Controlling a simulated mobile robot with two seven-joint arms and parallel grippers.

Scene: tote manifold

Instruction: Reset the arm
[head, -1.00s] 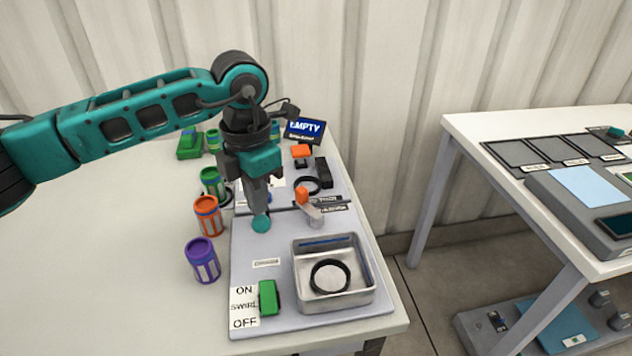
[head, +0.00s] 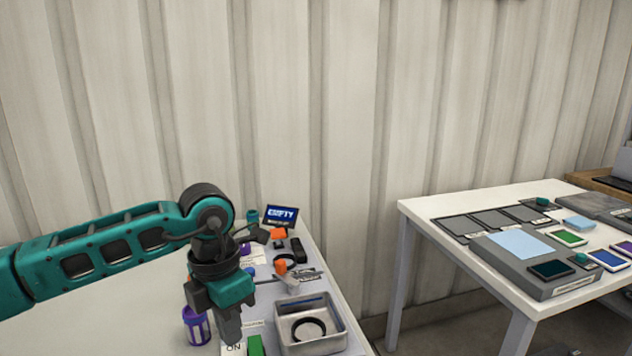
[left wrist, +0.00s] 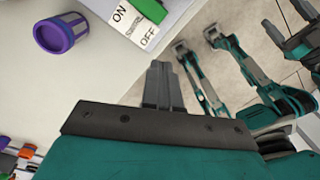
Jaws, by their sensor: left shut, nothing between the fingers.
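My left arm comes in from the left of the head view. Its gripper (head: 229,328) points down and is shut and empty, above the near part of the left table, between a purple canister and a metal tray. In the left wrist view the two grey fingers (left wrist: 163,88) are together with nothing between them. The purple canister (head: 196,328) stands to its left and also shows in the left wrist view (left wrist: 62,33). My right gripper is not clearly in the head view.
The square metal tray (head: 340,340) holds a black ring. A green switch (head: 256,346) sits by the ON label. A second white table (head: 420,208) with grey pads is at the right, with a floor gap between.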

